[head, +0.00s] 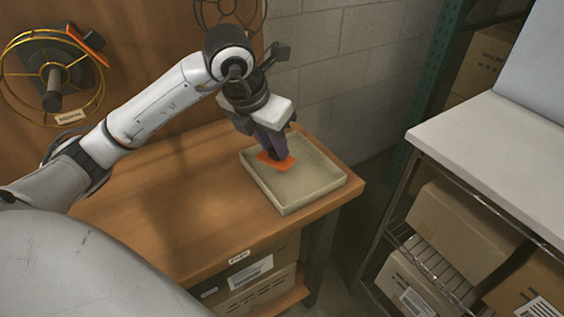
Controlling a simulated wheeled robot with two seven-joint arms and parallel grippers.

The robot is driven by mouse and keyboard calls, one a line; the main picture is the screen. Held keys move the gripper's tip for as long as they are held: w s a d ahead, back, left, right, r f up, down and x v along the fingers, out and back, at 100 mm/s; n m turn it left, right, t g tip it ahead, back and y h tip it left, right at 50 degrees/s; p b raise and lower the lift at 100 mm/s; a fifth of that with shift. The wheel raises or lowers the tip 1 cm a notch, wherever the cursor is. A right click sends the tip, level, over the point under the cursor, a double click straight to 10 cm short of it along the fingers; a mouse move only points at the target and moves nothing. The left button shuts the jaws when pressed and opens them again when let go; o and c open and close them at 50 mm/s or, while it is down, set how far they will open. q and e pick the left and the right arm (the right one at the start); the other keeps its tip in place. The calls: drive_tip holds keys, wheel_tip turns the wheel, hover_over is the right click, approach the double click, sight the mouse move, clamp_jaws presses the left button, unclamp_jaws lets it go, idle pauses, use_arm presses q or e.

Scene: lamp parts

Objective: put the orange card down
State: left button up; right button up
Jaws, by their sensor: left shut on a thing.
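The orange card (284,164) is small and flat and shows in the head view below the fingertips of my left gripper (277,155). My left gripper points down and is shut on the card, partly covering it. The card is over the back left part of a shallow beige tray (317,200) on the wooden table. I cannot tell whether the card touches the tray floor. My right gripper is not in view.
The tray stands near the right end of the wooden table (170,215), and its front and right parts are empty. A wire reel (12,78) hangs on the wooden panel at left. A white-topped shelf (470,140) with cardboard boxes stands at right.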

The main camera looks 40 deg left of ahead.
sight(272, 161)
use_arm(q)
drive_tip(key=shift+f+b, duration=0.3)
drive_tip(key=shift+f, duration=2.8)
drive_tip(key=o, duration=1)
drive_tip(key=shift+r, duration=0.1)
drive_tip(key=shift+r, duration=0.1)
drive_tip(key=shift+r, duration=0.25)
drive_tip(key=v, duration=0.7)
drive_tip(key=shift+s+r+p, duration=0.1)
drive_tip(key=shift+s+p, duration=0.05)
drive_tip(key=shift+p, duration=0.15)
